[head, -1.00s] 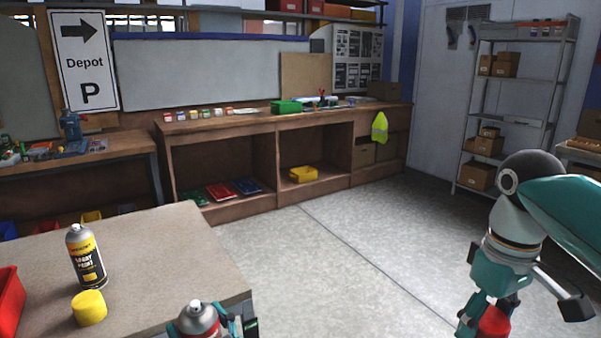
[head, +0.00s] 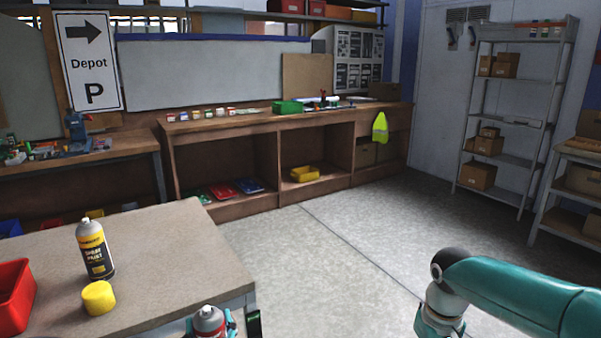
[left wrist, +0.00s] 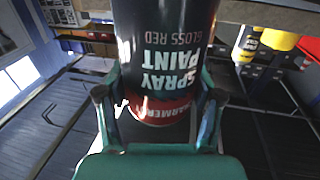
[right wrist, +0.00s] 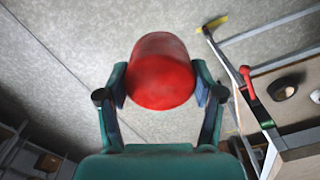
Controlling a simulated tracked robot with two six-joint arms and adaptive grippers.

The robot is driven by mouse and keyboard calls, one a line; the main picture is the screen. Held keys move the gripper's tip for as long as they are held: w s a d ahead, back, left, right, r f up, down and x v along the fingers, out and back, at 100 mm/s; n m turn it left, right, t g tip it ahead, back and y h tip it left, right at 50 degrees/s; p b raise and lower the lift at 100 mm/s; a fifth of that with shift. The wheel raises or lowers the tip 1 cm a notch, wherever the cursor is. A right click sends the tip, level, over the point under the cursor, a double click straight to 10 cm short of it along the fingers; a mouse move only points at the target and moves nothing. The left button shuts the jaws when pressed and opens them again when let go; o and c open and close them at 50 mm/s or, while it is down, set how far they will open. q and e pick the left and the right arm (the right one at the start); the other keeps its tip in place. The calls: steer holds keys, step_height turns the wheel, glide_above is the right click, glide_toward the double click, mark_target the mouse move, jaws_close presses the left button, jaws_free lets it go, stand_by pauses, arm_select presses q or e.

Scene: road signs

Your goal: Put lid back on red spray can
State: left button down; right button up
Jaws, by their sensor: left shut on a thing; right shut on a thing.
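My left gripper (head: 211,328) is shut on the red spray can (head: 209,322) at the bottom of the head view. The can's bare metal top and nozzle show there, with no lid on it. In the left wrist view its black body (left wrist: 165,45) carries a "Gloss Red Spray Paint" label and sits between both fingers. My right gripper (right wrist: 162,98) is shut on the red lid (right wrist: 160,72) in the right wrist view. In the head view my right arm is at the lower right; the lid is out of that frame.
A yellow-labelled spray can (head: 95,250) stands on the near table (head: 165,245), with a yellow lid (head: 98,297) beside it and a red bin (head: 14,298) at the left. The floor (head: 330,260) right of the table is clear. A shelf rack (head: 515,110) stands far right.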

arm_select(q)
steer(key=f+h, duration=0.1)
steer(key=f, duration=0.1)
steer(key=f+m, duration=0.1)
steer(key=f, duration=0.1)
steer(key=a+f+h, duration=0.1)
steer(key=f, duration=0.1)
steer(key=shift+w+f+m+t+h, duration=0.25)
steer(key=shift+w+m+t+h, duration=0.05)
steer(key=shift+w+m, duration=0.1)
steer(key=f+h, duration=0.1)
steer(key=f, duration=0.1)
steer(key=s+f+m+h, duration=0.1)
steer(key=f, duration=0.1)
steer(key=f+m+h, duration=0.1)
steer(key=f, duration=0.1)
steer(key=shift+s+a+f+t, duration=0.1)
steer(key=shift+s+f+t, duration=0.05)
steer(key=shift+f+t, duration=0.2)
steer(key=shift+s+f+h, duration=0.15)
steer(key=shift+f+h, duration=0.2)
steer(key=shift+h, duration=0.05)
arm_select(e)
steer(key=a+f, duration=0.2)
steer(key=f, duration=0.5)
steer(key=s+a+f+m, duration=0.1)
steer(key=a+f, duration=0.1)
steer(key=f, duration=0.5)
steer(key=shift+s+f+m, duration=0.15)
steer(key=shift+f+m, duration=0.15)
